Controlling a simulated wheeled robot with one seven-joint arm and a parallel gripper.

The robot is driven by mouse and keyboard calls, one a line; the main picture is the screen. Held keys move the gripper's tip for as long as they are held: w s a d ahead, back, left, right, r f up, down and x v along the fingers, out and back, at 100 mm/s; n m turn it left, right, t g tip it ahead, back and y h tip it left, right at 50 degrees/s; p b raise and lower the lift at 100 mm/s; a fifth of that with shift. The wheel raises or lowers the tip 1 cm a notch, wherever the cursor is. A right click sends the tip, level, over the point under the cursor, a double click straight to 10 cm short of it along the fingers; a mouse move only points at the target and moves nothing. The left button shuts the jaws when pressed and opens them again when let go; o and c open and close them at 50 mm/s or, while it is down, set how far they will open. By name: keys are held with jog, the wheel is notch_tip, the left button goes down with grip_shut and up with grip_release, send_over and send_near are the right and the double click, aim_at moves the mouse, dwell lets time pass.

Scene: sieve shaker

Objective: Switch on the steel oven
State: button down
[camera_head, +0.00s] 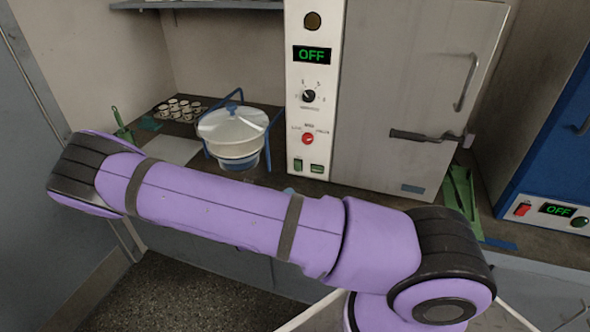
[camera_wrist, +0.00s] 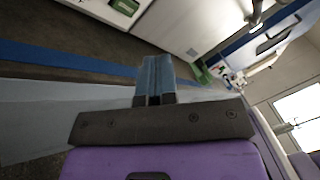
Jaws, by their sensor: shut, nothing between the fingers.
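The steel oven (camera_head: 415,90) stands on the counter with its door shut. Its white control panel (camera_head: 295,120) has a display reading OFF (camera_head: 311,55), a black dial (camera_head: 309,96), a red knob (camera_head: 307,139) and two small dark green parts (camera_head: 298,165) at the bottom. In the wrist view, the panel's lower end with a green part (camera_wrist: 125,5) shows at the top edge. My gripper (camera_wrist: 155,62) is shut and empty, apart from the oven and pointing toward the counter and oven base. In the head view my arm hides most of the gripper.
A blue oven (camera_head: 560,130) at the right has its own OFF display (camera_head: 558,210) and a red switch (camera_head: 523,208). A white lidded pot in a blue frame (camera_head: 232,130) stands left of the steel oven. A green tool (camera_head: 462,200) lies at its right. Blue tape (camera_wrist: 70,60) runs along the counter.

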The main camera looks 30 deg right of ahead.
aim_at(298, 163)
jog(key=w+f+n+t+y, duration=0.1)
jog(key=w+f+n+t, duration=0.2)
jog(key=f+n+t, duration=0.3)
jog(key=shift+f+n+t, duration=0.2)
jog(key=shift+n+t, duration=1.8)
jog(key=shift+n, duration=1.1)
jog(key=x, duration=1.4)
jog(key=shift+f, duration=0.1)
jog(key=shift+w, duration=0.1)
